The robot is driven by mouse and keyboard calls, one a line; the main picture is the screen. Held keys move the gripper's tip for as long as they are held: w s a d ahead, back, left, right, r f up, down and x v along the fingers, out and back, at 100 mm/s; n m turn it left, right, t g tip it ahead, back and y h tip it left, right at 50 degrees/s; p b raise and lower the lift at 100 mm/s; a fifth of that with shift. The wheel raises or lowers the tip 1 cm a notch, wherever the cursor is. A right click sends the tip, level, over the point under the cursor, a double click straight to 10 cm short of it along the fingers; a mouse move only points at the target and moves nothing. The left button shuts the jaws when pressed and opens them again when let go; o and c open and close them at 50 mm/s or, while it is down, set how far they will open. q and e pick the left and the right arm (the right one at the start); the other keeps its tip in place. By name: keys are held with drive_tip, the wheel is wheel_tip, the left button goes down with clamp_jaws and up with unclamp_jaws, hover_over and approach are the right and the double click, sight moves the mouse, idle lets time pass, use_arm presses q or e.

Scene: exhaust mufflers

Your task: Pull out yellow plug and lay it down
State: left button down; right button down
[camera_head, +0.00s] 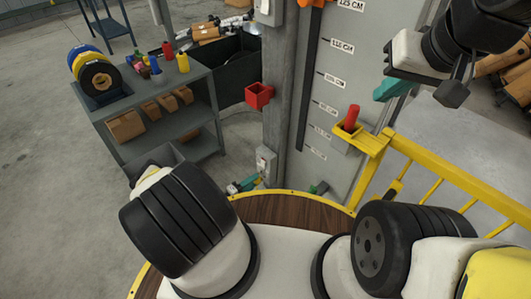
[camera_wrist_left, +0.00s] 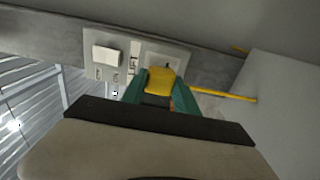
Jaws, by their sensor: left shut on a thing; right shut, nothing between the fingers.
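The yellow plug (camera_wrist_left: 158,81) sits between the teal fingertips of my left gripper (camera_wrist_left: 157,92) in the left wrist view. The fingers are shut on it. The wall socket panel (camera_wrist_left: 167,54) is just behind the plug; whether the plug still touches it I cannot tell. In the head view my left gripper (camera_head: 243,184) shows as small teal tips beyond my left arm, low beside the grey post, below the socket box (camera_head: 265,160). The plug is too small there to make out clearly. My right gripper (camera_head: 393,88) is shut and empty at the upper right, in front of the grey wall panel.
A grey workbench (camera_head: 150,88) with bottles and coloured rolls stands at the left. A red bin (camera_head: 259,95) hangs on the post (camera_head: 283,115). A yellow holder with a red object (camera_head: 352,117) and a yellow railing (camera_head: 430,166) are at the right. Open floor lies left.

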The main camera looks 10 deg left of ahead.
use_arm(q)
drive_tip(key=shift+v, duration=1.75)
